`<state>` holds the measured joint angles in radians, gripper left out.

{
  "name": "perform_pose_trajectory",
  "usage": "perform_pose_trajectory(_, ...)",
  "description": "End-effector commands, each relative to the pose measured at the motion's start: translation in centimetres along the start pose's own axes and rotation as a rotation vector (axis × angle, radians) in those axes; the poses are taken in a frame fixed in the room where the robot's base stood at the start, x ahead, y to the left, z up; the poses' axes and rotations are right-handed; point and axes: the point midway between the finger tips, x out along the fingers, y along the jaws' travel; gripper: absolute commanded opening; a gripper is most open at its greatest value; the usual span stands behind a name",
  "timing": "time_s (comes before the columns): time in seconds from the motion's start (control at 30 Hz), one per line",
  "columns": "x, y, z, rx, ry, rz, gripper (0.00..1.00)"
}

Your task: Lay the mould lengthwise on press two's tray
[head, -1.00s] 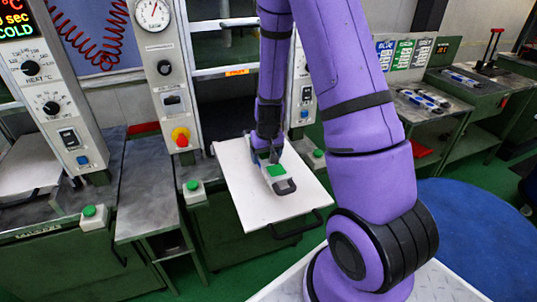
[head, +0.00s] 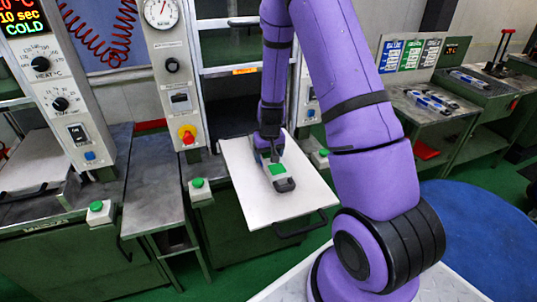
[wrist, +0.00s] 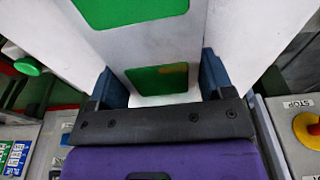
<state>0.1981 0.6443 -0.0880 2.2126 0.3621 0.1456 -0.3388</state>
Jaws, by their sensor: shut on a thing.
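The mould (head: 280,179) is a pale grey block with green patches and a dark end facing the tray's handle side. It is over the white tray (head: 240,185) drawn out of the middle press, its length roughly along the tray's length. I cannot tell whether it rests on the tray or hangs just above it. My gripper (head: 268,153) is shut on the mould near its far end. In the wrist view the blue-grey fingers of my gripper (wrist: 159,82) lie on both sides of the mould (wrist: 150,52). The mould's underside is hidden.
A control post with a red stop button (head: 187,134) stands left of the tray. A green push button (head: 198,184) is close to the tray's left edge. A black handle (head: 302,224) is at its front. More moulds (head: 433,101) lie on a bench at the right.

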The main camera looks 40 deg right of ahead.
Motion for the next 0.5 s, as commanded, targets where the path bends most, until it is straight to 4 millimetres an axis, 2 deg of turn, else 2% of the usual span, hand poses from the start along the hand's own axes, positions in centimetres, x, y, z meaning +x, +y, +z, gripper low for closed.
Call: perform_pose_trajectory(0.5,0.27,0.0,0.01,0.0,0.001,0.0,0.24)
